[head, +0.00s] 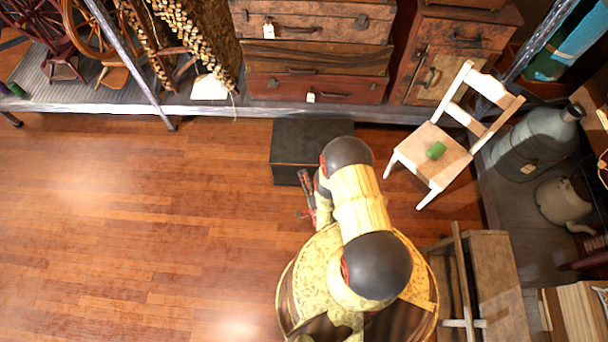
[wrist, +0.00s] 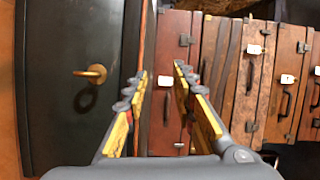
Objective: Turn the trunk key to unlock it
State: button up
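The trunk (head: 300,137) is a dark, nearly black box on the wood floor, in front of the stacked suitcases; my arm covers part of it in the head view. In the wrist view the trunk's dark face (wrist: 70,130) fills the left side. A brass key (wrist: 92,74) sticks out of that face and casts a round shadow. My gripper (wrist: 162,76) is open and empty, with its fingers to the right of the key and apart from it. In the head view my gripper (head: 306,187) is low at the trunk's front, and the key cannot be made out.
Brown suitcases (head: 318,88) are stacked behind the trunk, seen sideways in the wrist view (wrist: 250,85). A wooden bench (head: 497,280) is at lower right. The floor (head: 130,220) on the left is clear.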

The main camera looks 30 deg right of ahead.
jog(key=shift+s+a+r+p, duration=0.3)
jog(key=shift+s+a, duration=0.1)
jog(key=shift+s, duration=0.3)
jog(key=shift+s+a+r+p, duration=0.25)
jog(key=shift+s+a+r, duration=0.1)
jog(key=shift+s, duration=0.35)
